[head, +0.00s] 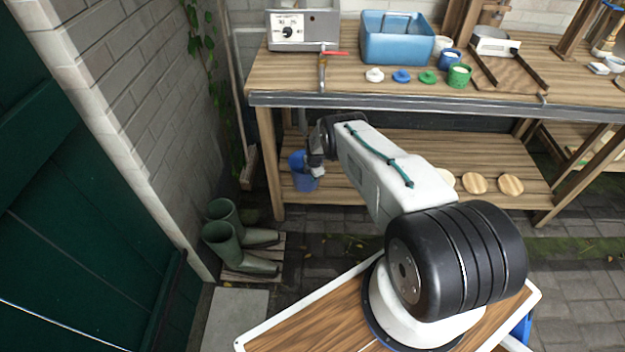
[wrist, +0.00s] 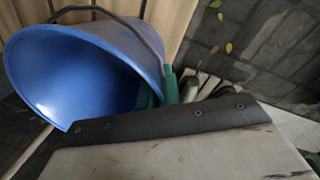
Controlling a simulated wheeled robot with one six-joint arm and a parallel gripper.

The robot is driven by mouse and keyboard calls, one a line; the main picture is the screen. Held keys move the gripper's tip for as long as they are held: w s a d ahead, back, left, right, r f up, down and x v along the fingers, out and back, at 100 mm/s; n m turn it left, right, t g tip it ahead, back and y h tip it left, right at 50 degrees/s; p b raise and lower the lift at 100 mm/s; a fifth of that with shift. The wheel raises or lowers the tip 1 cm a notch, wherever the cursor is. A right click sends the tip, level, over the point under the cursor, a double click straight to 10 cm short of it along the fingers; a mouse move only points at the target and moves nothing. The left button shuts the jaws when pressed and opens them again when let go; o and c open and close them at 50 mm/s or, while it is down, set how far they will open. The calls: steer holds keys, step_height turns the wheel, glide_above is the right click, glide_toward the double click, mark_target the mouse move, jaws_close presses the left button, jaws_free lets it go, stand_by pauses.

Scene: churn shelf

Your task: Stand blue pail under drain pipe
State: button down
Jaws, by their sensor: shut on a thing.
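The blue pail (head: 305,181) is at the left end of the bench's lower shelf, close to the left front leg. My gripper (head: 317,160) is at its upper right side, shut on the pail. In the wrist view the pail (wrist: 85,70) fills the upper left, its open mouth toward the camera, empty inside, with a dark curved handle. Whether the pail touches the shelf cannot be told. A grey vertical pipe-like piece (head: 303,118) shows under the bench top, above the pail; I cannot tell if it is the drain pipe.
A tap with a red lever (head: 333,53) is at the bench's front edge. Green boots (head: 228,240) stand on slats left of the bench. Round wooden discs (head: 475,183) lie on the lower shelf (head: 385,150). A blue tub (head: 397,45) and small pots stand on top.

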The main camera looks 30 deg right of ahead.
steer(key=shift+f, duration=0.9)
steer(key=shift+f, duration=0.5)
steer(key=c, duration=1.6)
jaws_free()
steer(key=shift+w+r, duration=0.1)
steer(key=shift+r, duration=0.55)
step_height(320, 180, up, 7)
steer(key=s, duration=0.1)
steer(key=shift+r, duration=0.15)
